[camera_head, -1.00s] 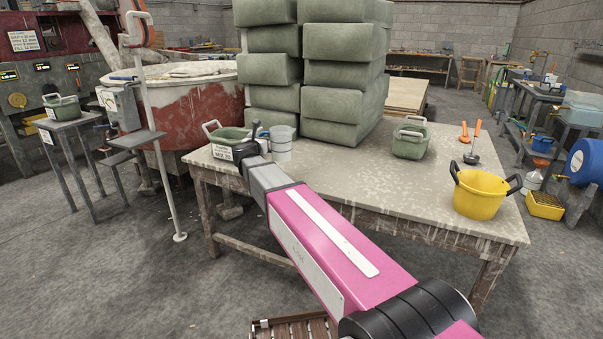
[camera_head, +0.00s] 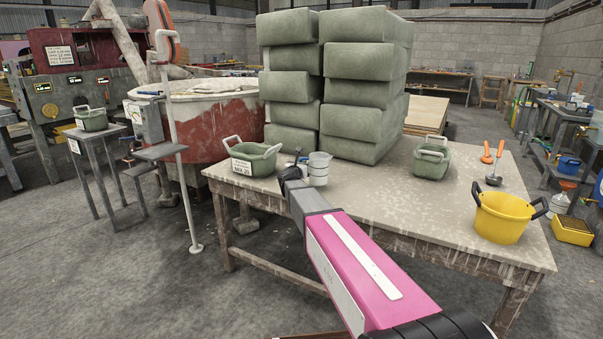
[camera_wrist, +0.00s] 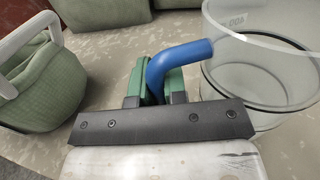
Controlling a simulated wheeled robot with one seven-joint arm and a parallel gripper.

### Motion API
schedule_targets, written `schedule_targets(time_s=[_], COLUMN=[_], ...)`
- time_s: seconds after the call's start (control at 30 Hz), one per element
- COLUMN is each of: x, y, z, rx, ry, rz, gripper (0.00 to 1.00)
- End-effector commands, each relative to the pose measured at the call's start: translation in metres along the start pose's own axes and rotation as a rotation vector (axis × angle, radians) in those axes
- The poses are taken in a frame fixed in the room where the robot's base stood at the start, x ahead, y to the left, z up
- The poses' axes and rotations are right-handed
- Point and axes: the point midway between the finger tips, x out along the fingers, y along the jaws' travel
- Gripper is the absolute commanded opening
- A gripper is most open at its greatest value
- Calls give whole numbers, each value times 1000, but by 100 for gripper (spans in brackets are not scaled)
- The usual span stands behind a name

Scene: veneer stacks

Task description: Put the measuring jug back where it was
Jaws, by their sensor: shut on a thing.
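The measuring jug (camera_head: 319,170) is a clear grey-tinted cylinder near the back left of the work table (camera_head: 400,205), in front of the green block stack. In the wrist view the jug (camera_wrist: 262,60) is at the right, its marking seen upside down. My gripper (camera_wrist: 160,90) has green fingers shut on the jug's bent blue handle (camera_wrist: 178,58). In the head view my gripper (camera_head: 294,170) is just left of the jug, its fingers too small to make out. Whether the jug's base touches the table cannot be told.
A green tub (camera_head: 255,160) with pale handles and a label stands close left of my gripper; it also shows in the wrist view (camera_wrist: 40,85). Green blocks (camera_head: 360,120) rise close behind. Another green tub (camera_head: 431,162), a ladle (camera_head: 494,178) and a yellow bucket (camera_head: 503,218) are farther right. The table middle is largely clear.

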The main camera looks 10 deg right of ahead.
Motion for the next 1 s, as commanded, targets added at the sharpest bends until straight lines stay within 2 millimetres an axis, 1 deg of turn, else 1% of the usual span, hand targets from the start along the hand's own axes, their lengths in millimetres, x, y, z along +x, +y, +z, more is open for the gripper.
schedule_targets(time_s=[0.1, 0.23, 0.6, 0.63, 0.7, 1.0], x=[0, 0, -1, -1, -1, -1], y=[0, 0, 0, 0, 0, 0], z=[-17, -32, -36, -36, -35, -35], rx=[-2, -2, 0, 1, 1, 0], ry=[1, 1, 0, 0, 0, 0], rz=[0, 0, 0, 0, 0, 0], gripper=[0, 0, 0, 19, 38, 38])
